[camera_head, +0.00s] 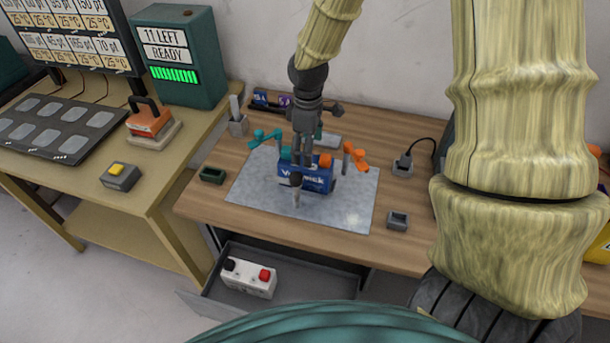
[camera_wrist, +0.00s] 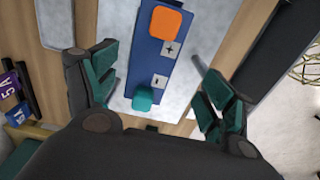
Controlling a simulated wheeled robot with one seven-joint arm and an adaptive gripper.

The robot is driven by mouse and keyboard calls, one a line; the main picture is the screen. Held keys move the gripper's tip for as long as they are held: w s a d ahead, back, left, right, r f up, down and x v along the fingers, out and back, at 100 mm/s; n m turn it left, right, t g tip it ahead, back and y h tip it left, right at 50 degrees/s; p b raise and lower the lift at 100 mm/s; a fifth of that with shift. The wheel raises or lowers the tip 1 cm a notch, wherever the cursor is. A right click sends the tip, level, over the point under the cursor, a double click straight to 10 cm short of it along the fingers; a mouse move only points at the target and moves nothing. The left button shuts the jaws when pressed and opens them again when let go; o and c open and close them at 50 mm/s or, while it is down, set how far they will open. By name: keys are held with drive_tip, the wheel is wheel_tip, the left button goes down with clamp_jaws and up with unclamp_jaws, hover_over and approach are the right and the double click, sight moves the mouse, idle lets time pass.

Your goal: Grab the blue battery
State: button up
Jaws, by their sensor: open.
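The blue battery (camera_head: 320,182) stands on the pale grey mat (camera_head: 345,207) on the wooden table, with lettering on its near side. In the wrist view, the battery's top (camera_wrist: 165,62) shows an orange cap, plus and minus marks and a teal cap. My gripper (camera_head: 298,180) is over the battery and partly hides it in the head view. In the wrist view, my gripper's two fingers (camera_wrist: 160,92) are spread apart, with the battery's top between them. I cannot tell how far above the battery they are. Nothing is held.
A teal clamp (camera_head: 266,137) and an orange clamp (camera_head: 356,157) flank the battery. An open drawer below holds a white block (camera_head: 249,278) with black and red caps. Small trays (camera_head: 213,176) and a grey holder (camera_head: 397,220) sit near the mat. Another bench stands left.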

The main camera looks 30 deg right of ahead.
sight(306, 171)
drive_tip(key=shift+w+f, duration=0.15)
drive_tip(key=shift+f, duration=0.35)
drive_tip(key=shift+f+p, duration=0.65)
drive_tip(key=shift+f, duration=1.9)
drive_tip(key=shift+w+d+f+p, duration=0.1)
drive_tip(key=shift+w+f+p, duration=0.1)
drive_tip(key=shift+f+p, duration=0.3)
drive_tip(key=shift+w+d+f+p, duration=0.15)
drive_tip(key=shift+f+p, duration=0.15)
drive_tip(key=shift+f, duration=0.4)
drive_tip(key=shift+w+a+f+p, duration=0.1)
drive_tip(key=shift+f+p, duration=0.35)
drive_tip(key=shift+f, duration=0.95)
clamp_jaws()
drive_tip(key=shift+r, duration=0.1)
